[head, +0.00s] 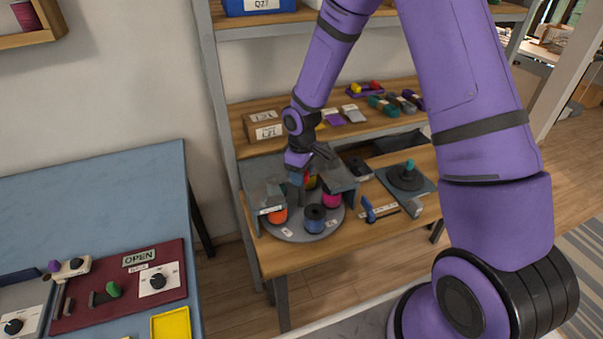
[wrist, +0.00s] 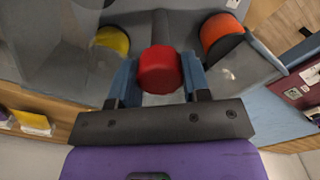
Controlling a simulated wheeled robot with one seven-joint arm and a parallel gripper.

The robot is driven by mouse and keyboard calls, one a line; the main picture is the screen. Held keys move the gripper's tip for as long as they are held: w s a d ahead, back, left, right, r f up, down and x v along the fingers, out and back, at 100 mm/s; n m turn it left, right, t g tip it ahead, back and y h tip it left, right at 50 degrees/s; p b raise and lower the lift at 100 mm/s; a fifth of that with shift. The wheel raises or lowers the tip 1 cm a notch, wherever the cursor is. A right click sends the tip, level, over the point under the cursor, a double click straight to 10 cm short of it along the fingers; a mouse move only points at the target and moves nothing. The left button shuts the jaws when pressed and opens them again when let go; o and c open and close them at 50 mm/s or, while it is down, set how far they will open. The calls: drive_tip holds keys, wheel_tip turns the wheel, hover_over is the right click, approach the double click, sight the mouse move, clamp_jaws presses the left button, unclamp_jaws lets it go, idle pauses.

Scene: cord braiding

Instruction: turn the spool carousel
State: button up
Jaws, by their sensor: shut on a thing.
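The spool carousel (head: 300,236) is a round grey disc on the wooden bench, partly under grey covers. In the head view my arm hides part of the carousel's middle.
Grey covers (head: 262,187) flank the carousel closely. To its right are a blue-handled tool (head: 368,209) and a dark round device with a teal knob (head: 408,177). A shelf with boxes (head: 264,124) stands behind. A blue table with a maroon panel (head: 115,300) is at left.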

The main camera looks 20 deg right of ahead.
drive_tip(key=shift+n, duration=3.5)
drive_tip(key=shift+d+n, duration=0.1)
drive_tip(key=shift+n, duration=3.4)
drive_tip(key=o, duration=1.3)
wheel_tip(320, 180, up, 11)
drive_tip(key=shift+f, duration=0.15)
